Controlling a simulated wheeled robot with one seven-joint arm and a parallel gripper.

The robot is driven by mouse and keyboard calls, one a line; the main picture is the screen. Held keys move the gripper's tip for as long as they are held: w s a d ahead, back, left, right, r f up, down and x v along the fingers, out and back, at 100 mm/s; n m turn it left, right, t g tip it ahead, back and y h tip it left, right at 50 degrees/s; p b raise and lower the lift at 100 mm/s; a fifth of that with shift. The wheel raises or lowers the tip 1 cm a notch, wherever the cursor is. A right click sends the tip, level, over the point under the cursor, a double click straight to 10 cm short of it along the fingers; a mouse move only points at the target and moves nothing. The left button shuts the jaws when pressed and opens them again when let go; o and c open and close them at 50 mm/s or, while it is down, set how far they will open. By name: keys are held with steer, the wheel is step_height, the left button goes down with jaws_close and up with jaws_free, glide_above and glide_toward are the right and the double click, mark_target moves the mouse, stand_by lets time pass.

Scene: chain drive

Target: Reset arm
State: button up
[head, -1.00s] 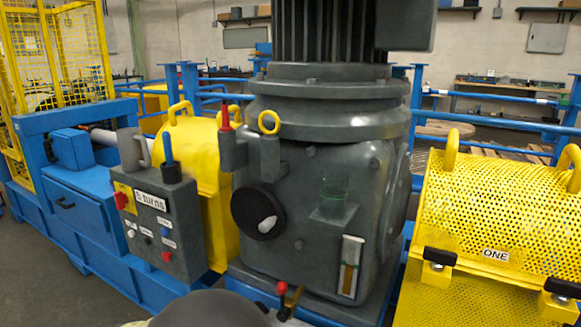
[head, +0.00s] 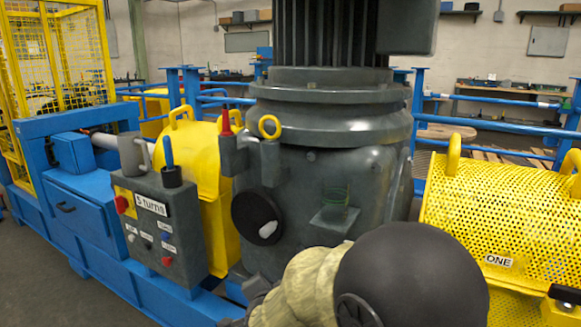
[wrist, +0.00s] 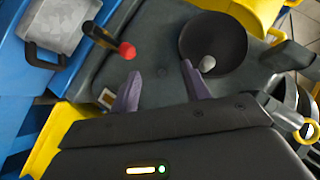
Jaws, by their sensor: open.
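My gripper (wrist: 161,85) shows in the wrist view with its two purple-grey fingers spread apart and nothing between them. The fingers are over the grey housing, between a red-knobbed lever (wrist: 127,50) and a black handwheel with a pale knob (wrist: 212,50). I cannot tell whether a finger touches either one. In the head view my arm (head: 400,280) covers the lower right of the grey gearbox (head: 330,165). The black handwheel (head: 258,214) stays visible there. My fingertips cannot be made out in the head view.
A grey control box (head: 163,225) labelled "5 turns" stands left of the gearbox, on a blue frame (head: 75,215). A yellow perforated guard (head: 500,205) marked "ONE" is at right. A yellow mesh cage (head: 60,60) is at far left. Blue rails run behind.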

steer(key=s+d+f+n+g+h, duration=0.1)
steer(key=s+d+f+n+g, duration=0.35)
steer(key=s+d, duration=0.5)
steer(key=s+d+f+n+g, duration=0.45)
steer(key=s+d, duration=0.35)
steer(key=d, duration=0.3)
step_height(320, 180, up, 38)
steer(key=n+g+p, duration=0.1)
steer(key=p, duration=3.6)
steer(key=shift+s+f, duration=0.2)
steer(key=shift+c, duration=1.2)
